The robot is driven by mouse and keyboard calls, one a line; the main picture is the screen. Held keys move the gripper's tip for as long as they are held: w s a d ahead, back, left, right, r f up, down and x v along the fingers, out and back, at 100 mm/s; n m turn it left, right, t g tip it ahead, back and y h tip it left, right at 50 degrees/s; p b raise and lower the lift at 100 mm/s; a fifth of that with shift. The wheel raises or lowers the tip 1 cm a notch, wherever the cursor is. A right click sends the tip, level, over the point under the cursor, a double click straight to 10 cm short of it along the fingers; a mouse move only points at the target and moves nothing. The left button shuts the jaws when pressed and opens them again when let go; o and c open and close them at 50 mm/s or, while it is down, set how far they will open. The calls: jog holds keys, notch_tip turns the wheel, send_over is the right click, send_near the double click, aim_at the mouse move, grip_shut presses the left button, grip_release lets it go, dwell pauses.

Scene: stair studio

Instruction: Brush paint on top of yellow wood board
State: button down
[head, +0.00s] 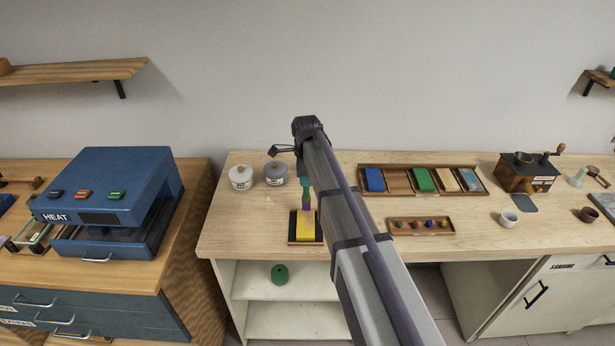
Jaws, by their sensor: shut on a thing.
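The yellow wood board (305,226) lies on a dark-edged base near the front edge of the middle table, just left of my arm. My gripper (305,188) is above the board's far end. It is shut on a small upright tool that appears to be the brush (308,202), with green and purple parts showing. The brush's lower end is at or just above the board; I cannot tell whether it touches. No differently coloured paint is clearly visible on the board. A white pot (240,177) and a grey pot (276,174) stand behind and left of it.
A long tray (408,193) holds blue, green and tan blocks at the back right. A smaller tray (440,232) holds several small coloured pieces. A grinder (528,176) and white cup (508,219) stand farther right. A blue heat press (110,190) is left.

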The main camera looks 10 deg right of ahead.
jog(key=shift+s+a, duration=1.7)
jog(key=shift+s, duration=4.1)
send_over(304, 193)
jog(key=w, duration=0.1)
jog(key=shift+w, duration=0.1)
jog(key=shift+r, duration=0.15)
notch_tip(304, 193, up, 6)
jog(key=p, duration=0.6)
